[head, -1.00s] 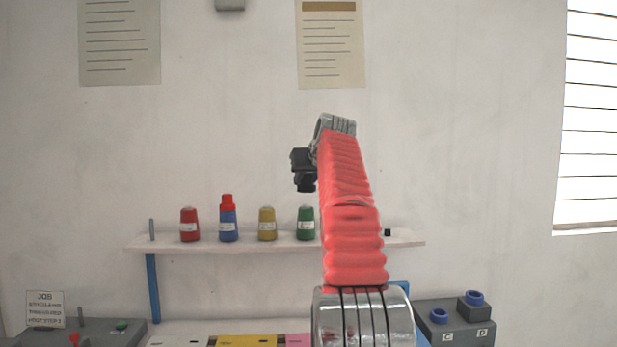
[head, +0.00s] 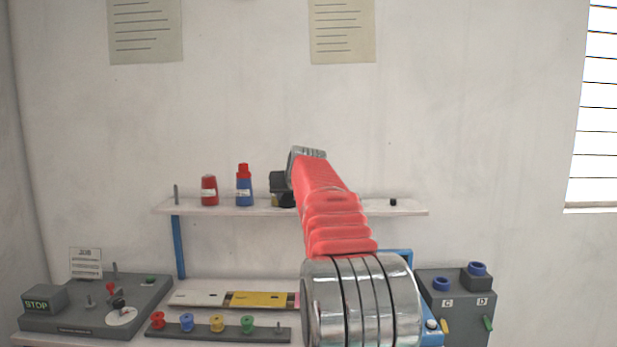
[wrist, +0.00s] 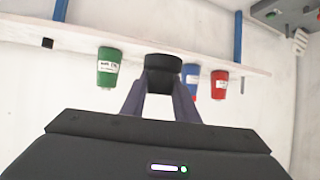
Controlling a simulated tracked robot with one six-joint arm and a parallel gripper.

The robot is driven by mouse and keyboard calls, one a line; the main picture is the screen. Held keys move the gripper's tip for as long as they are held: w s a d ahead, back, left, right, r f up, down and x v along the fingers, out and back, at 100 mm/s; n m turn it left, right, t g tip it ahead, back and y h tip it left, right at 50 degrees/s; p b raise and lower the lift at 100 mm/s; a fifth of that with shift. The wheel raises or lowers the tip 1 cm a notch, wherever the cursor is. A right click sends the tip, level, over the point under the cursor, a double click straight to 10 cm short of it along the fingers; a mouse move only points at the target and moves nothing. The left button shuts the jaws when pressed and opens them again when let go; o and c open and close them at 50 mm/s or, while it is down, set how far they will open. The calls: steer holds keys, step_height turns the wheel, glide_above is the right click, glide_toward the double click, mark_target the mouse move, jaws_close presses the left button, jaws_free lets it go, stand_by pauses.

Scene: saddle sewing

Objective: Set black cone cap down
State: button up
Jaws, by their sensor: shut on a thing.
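The black cone cap (wrist: 163,75) is held between the fingers of my gripper (wrist: 160,97) in the wrist view, which sees the shelf upside down. In the head view my gripper (head: 283,190) is in front of the shelf (head: 370,207), and the cap is hard to tell from the dark jaws. The cap and gripper cover the place of the yellow cone, of which only a sliver shows. I cannot tell whether the cap touches anything. The green cone (wrist: 108,68) is hidden behind my arm in the head view.
A red cone (head: 209,190) and a blue cone (head: 244,190) with a red cap (head: 243,170) stand left of my gripper. A small black piece (head: 393,202) is near the shelf's right end. Below are a spool rack (head: 265,334) and a grey control panel (head: 60,322).

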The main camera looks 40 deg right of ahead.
steer(key=w+a+f+n+y, duration=0.2)
steer(key=w+a+f, duration=0.1)
steer(key=a+f, duration=1.65)
steer(key=s+a+f+n+y, duration=0.1)
steer(key=s+a+f, duration=0.3)
steer(key=a, duration=0.3)
steer(key=s+a+f+n+y, duration=0.1)
steer(key=s+a+f, duration=0.4)
steer(key=a+f, duration=0.1)
steer(key=s+a+f+n+t+y, duration=0.1)
steer(key=s+a+f, duration=0.3)
steer(key=a, duration=0.4)
steer(key=shift+s+a+f, duration=0.2)
steer(key=shift+s+f, duration=0.05)
steer(key=shift+f, duration=0.15)
